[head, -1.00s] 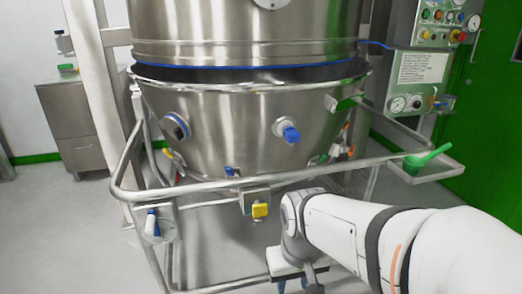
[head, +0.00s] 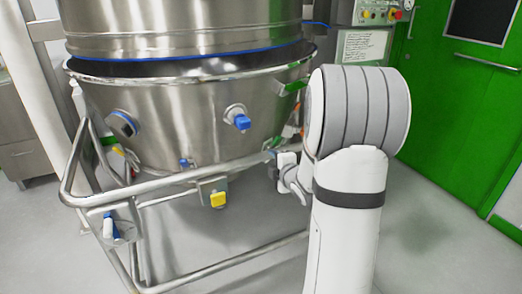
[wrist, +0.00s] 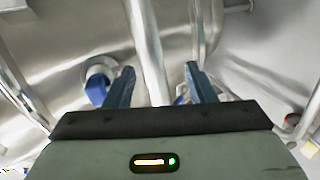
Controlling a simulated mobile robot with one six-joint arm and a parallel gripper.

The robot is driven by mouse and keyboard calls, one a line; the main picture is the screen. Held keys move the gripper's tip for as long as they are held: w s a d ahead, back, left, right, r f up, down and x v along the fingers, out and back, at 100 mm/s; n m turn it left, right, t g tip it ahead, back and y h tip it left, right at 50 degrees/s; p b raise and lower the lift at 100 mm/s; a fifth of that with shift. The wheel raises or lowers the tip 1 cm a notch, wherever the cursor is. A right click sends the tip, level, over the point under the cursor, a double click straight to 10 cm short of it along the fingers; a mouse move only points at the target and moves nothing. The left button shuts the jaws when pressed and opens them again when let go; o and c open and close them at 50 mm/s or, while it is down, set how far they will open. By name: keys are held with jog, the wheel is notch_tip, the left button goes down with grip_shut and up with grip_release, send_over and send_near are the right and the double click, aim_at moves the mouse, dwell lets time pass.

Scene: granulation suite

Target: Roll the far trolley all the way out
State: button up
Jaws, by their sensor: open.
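The trolley carries a wide steel bowl (head: 195,115) on a frame of steel tubes, and its front handle rail (head: 150,186) runs round the bowl. A yellow latch (head: 218,199) hangs under the rail. In the head view my gripper (head: 275,168) is at the right part of the rail, partly hidden by my arm. In the wrist view my gripper (wrist: 160,78) is open, with a steel tube (wrist: 147,45) showing between its two fingers. I cannot tell whether they touch it. A blue-capped port (wrist: 97,85) shows left of the fingers.
A steel vessel (head: 180,20) stands right above the bowl. A control panel (head: 375,15) is behind it. A green door (head: 460,100) stands at the right, with open grey floor (head: 430,230) before it. A steel cabinet (head: 25,135) is at the left.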

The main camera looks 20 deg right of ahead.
aim_at(265, 153)
jog(key=shift+w+d+r+n+t+y, duration=0.1)
jog(key=shift+w+d+n+t+y, duration=0.15)
jog(key=shift+d+n+t+y, duration=0.35)
jog(key=shift+w+a+n, duration=0.25)
jog(key=shift+w+n, duration=0.05)
jog(key=w, duration=0.2)
jog(key=w+f+b, duration=0.1)
jog(key=w, duration=0.4)
jog(key=shift+a+f, duration=0.15)
grip_shut()
